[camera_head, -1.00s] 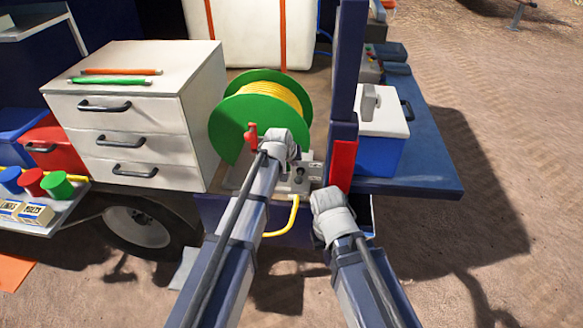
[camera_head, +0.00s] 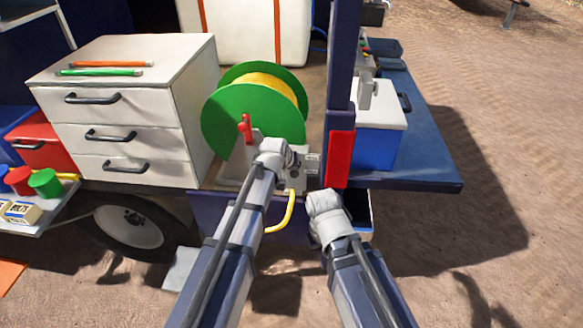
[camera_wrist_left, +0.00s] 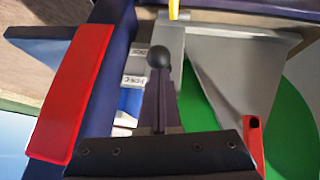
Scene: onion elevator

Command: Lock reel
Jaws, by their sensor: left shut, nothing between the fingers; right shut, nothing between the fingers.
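The reel (camera_head: 228,122) has green discs with yellow hose wound between them, on a grey stand. A red handle (camera_head: 245,127) sticks up at the disc's front; it also shows in the left wrist view (camera_wrist_left: 254,140). A black ball knob (camera_wrist_left: 159,56) stands by the grey mount in the left wrist view. My left gripper (camera_wrist_left: 160,90) is shut and empty, its tips just short of the knob in that picture; whether they touch is unclear. In the head view, the left wrist covers part of the stand. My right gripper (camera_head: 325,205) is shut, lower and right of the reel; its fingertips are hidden.
A white drawer cabinet (camera_head: 125,110) stands left of the reel. A blue post (camera_head: 341,60) with a red panel (camera_head: 340,158) rises close on the right. A blue cooler with a white lid (camera_head: 380,110) sits beyond it. A yellow hose end (camera_head: 284,215) hangs below the stand.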

